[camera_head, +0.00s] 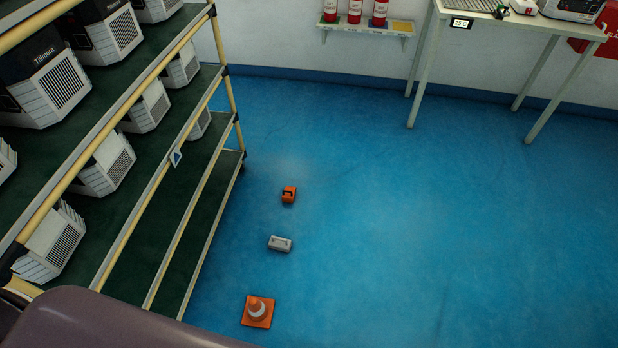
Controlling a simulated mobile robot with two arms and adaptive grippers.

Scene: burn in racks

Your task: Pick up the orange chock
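A small orange chock (289,194) with a dark part lies on the blue floor, to the right of the rack's far lower corner. It stands apart from the rack and from the other floor objects. Neither of my grippers shows in the head view, so I see no contact with the chock.
A shelf rack (193,240) with several white-and-black units fills the left. A table (520,25) and a wall shelf (366,28) stand at the back. The right floor is clear.

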